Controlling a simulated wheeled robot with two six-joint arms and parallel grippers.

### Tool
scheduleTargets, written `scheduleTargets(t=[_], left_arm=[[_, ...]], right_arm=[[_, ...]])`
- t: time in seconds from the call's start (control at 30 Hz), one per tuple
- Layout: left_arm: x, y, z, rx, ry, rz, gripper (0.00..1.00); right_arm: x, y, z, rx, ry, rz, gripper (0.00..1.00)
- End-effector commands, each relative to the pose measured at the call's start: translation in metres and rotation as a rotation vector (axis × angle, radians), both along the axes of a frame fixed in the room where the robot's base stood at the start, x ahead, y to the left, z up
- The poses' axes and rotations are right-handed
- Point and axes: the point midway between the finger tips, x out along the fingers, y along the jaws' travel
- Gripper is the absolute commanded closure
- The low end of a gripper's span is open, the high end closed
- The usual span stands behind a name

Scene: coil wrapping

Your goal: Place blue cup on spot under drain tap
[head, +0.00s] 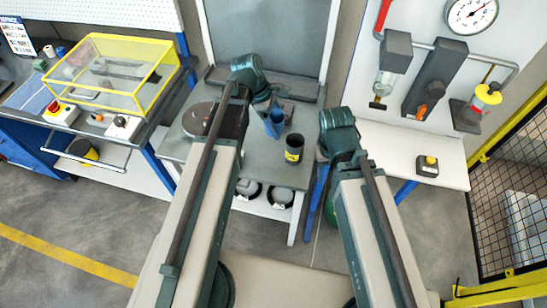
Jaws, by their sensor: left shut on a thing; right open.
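The blue cup (274,123) is in my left gripper (273,106), which is shut on it. The cup appears over the grey table, near its back right part. The drain tap (377,104) hangs below a clear bowl (386,82) on the white wall panel, right of the cup and apart from it. The spot under the tap is not clearly visible. My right gripper (337,146) is by the gap between the grey table and the white bench. It is open and holds nothing visible. Its fingers are largely hidden by my wrist.
A black cup with a yellow label (294,148) stands on the grey table (262,163), just right of the blue cup. A yellow-framed clear case (113,72) stands at the left.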

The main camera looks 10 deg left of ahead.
Motion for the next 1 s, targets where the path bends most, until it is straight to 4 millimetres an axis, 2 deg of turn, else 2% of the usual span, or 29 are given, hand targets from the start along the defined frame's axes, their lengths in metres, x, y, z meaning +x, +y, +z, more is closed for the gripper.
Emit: scheduleTargets(t=[0.17,0.27,0.8,0.9,1.0], left_arm=[[-0.001,0.0,-0.009,0.0,0.0,0.0,0.73],[-0.001,0.0,-0.02,0.0,0.0,0.0,0.73],[-0.001,0.001,-0.116,0.0,0.0,0.0,0.73],[-0.001,0.001,-0.131,0.0,0.0,0.0,0.73],[-0.001,0.001,-0.138,0.0,0.0,0.0,0.73]], right_arm=[[0.0,0.0,-0.009,0.0,0.0,0.001,0.5],[0.0,0.0,-0.02,0.0,0.0,0.002,0.5],[0.0,0.0,-0.116,-0.001,0.0,0.003,0.5],[0.0,0.0,-0.131,-0.001,0.0,0.003,0.5],[0.0,0.0,-0.138,-0.001,0.0,0.003,0.5]])
